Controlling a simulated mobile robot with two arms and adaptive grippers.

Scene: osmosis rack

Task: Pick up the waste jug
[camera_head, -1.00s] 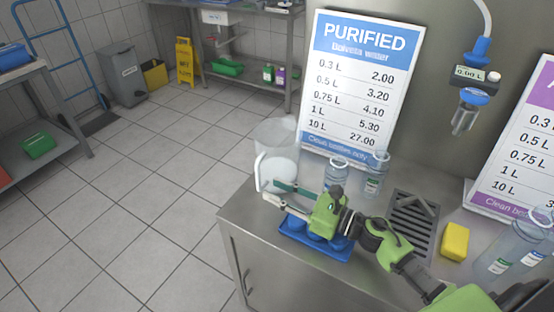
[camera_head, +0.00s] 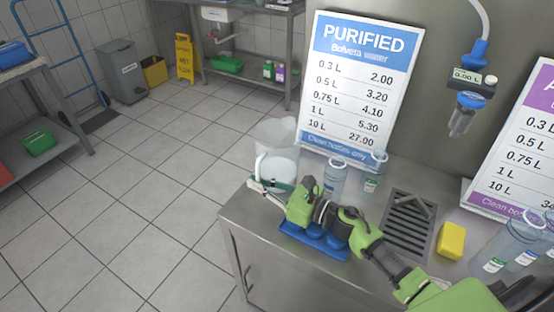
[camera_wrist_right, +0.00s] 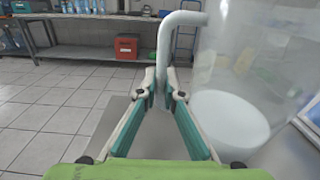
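The waste jug (camera_head: 277,134) is a translucent open-topped jug with a white lower part and a white hooked handle. It stands at the counter's left back corner in the head view. In the right wrist view the jug (camera_wrist_right: 262,65) fills the right side, and its handle (camera_wrist_right: 166,50) comes down between the fingers. My right gripper (camera_head: 252,182) is beside the jug at handle height, its tips drawn together around the lower handle. It also shows in the wrist view (camera_wrist_right: 162,92), the fingers close on both sides of the handle. My left gripper is not in view.
A blue tray (camera_head: 310,240) lies under my right arm. Clear bottles (camera_head: 335,179) stand right of the jug, before the purified water sign (camera_head: 358,80). A drain grate (camera_head: 408,225) and yellow sponge (camera_head: 451,241) lie farther right. The tiled floor on the left is open.

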